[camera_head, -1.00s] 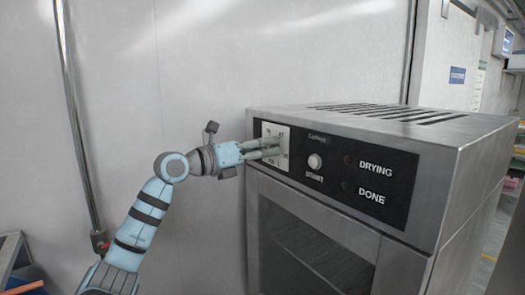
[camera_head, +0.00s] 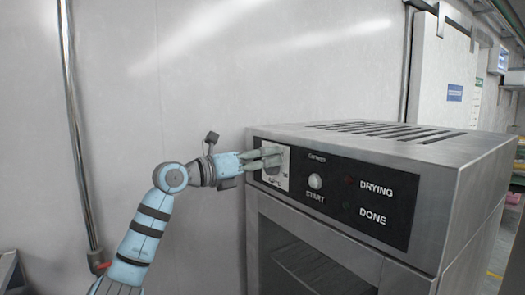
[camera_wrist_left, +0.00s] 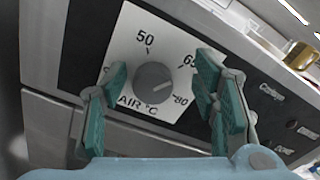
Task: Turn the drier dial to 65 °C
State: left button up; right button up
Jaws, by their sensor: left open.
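The drier (camera_head: 465,200) stands at the right in the head view. Its temperature dial (camera_wrist_left: 153,82) is a round grey knob on a white plate marked 50, 65, 80 and AIR °C. The plate (camera_head: 272,181) is partly behind my fingers in the head view. My left gripper (camera_head: 280,155) reaches in from the left to the plate. In the left wrist view my green-padded fingers (camera_wrist_left: 162,72) are open, one on each side of the dial. The right finger partly covers the 65. I cannot tell whether the pads touch the knob, nor which mark it points to.
The START button (camera_head: 315,181) and the DRYING (camera_head: 349,182) and DONE (camera_head: 347,206) lamps sit to the right of the plate on the black panel. The drier door (camera_head: 310,262) is below. A plain wall (camera_head: 210,70) with a vertical pipe (camera_head: 75,130) stands behind my arm.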

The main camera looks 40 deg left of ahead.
pick_arm(q)
notch_tip(320, 180, up, 8)
dwell(0.5)
